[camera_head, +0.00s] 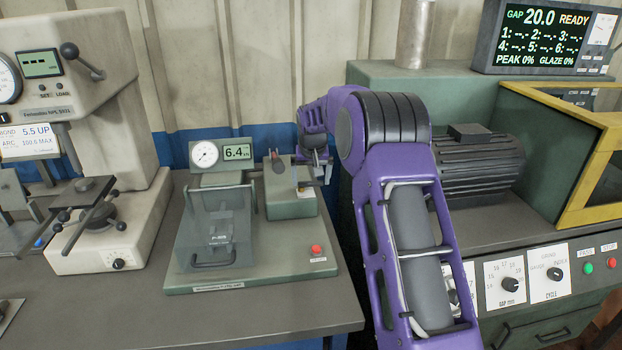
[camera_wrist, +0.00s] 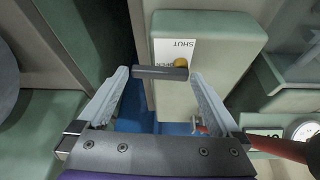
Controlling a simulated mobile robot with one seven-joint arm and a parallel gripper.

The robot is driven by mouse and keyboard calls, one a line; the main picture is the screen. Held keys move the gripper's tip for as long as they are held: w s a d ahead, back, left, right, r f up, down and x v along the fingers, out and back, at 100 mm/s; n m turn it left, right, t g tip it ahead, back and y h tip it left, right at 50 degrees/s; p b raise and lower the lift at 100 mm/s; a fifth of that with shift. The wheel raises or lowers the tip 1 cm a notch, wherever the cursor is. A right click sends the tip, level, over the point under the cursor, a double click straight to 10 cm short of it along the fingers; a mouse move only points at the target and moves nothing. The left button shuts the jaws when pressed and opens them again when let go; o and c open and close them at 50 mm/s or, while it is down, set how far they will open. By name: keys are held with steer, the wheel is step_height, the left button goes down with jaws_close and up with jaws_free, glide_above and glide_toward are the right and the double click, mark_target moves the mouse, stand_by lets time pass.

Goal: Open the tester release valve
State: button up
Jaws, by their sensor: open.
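The release valve shows in the wrist view as a grey bar handle (camera_wrist: 160,73) with a brass-coloured pivot (camera_wrist: 181,62). It sits at a white label plate (camera_wrist: 172,50) reading SHUT, with a second word partly covered by the bar. The valve is on a pale green block (camera_wrist: 215,50), which also shows in the head view (camera_head: 290,205). My gripper (camera_wrist: 158,78) is open, with one finger near each end of the bar. I cannot tell whether the fingers touch it. In the head view my gripper (camera_head: 316,162) is at the block's upper right, and the valve is largely hidden.
The tester's dial gauge (camera_head: 205,154) and its 6.4 display (camera_head: 237,152) stand left of the block. A red bar (camera_wrist: 285,147) lies close to my right finger in the wrist view. A red button (camera_head: 317,249) is on the tester base. A green machine (camera_head: 450,80) stands right.

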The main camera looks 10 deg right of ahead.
steer(key=c, duration=1)
steer(key=shift+w+n+p, duration=0.15)
steer(key=shift+n+p, duration=0.3)
steer(key=shift+n, duration=0.25)
steer(key=o, duration=1)
steer(key=shift+r, duration=0.1)
steer(key=v, duration=1.7)
steer(key=shift+d+p, duration=0.4)
steer(key=shift+p, duration=0.05)
steer(key=shift+r, duration=0.15)
